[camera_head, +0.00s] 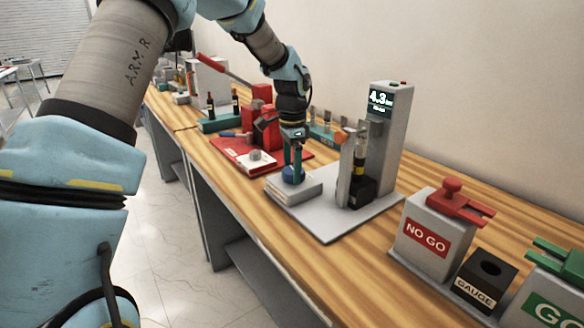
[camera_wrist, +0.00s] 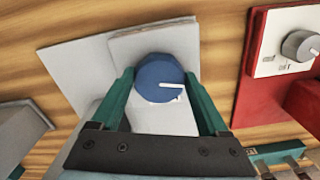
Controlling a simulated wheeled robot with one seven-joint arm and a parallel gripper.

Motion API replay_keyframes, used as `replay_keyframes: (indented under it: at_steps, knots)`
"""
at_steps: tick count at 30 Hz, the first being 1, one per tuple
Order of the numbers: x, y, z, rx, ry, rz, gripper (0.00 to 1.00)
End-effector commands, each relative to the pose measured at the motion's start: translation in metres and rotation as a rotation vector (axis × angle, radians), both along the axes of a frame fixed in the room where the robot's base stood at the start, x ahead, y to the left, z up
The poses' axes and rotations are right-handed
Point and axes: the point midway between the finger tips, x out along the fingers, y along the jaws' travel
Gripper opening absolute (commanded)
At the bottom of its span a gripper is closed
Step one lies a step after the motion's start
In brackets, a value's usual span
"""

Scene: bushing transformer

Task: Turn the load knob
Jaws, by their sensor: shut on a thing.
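The load knob (camera_head: 293,175) is a round blue knob on a low white box (camera_head: 305,191) at the front left of a grey baseplate. In the wrist view the load knob (camera_wrist: 159,78) lies between the two green fingers, with a white pointer line toward the picture's right. My gripper (camera_head: 293,165) reaches down onto it from above, and in the wrist view my gripper (camera_wrist: 160,90) has a finger on each side of the knob, shut on it. A grey column with a display (camera_head: 380,103) reading about 4.3 stands behind on the same baseplate.
Left of it is a red press (camera_head: 262,125) on a red base with a grey knob (camera_head: 255,155). The table's front edge is near.

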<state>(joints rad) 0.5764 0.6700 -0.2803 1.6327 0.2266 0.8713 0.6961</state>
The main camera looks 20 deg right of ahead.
Motion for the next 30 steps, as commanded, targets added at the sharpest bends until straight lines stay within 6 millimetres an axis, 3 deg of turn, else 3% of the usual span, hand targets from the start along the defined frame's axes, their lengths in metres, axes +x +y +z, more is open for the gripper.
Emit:
replay_keyframes:
  at_steps: [6,7,12,22,30]
  knots:
    - [0.001,-0.001,0.001,-0.003,-0.003,0.001,0.22]
    - [0.001,-0.001,0.001,-0.003,-0.003,0.001,0.81]
    - [0.000,-0.001,0.001,-0.002,-0.002,0.001,1.00]
    - [0.000,-0.001,0.005,-0.002,-0.002,0.002,1.00]
    - [0.001,-0.001,0.051,-0.005,-0.006,0.002,1.00]
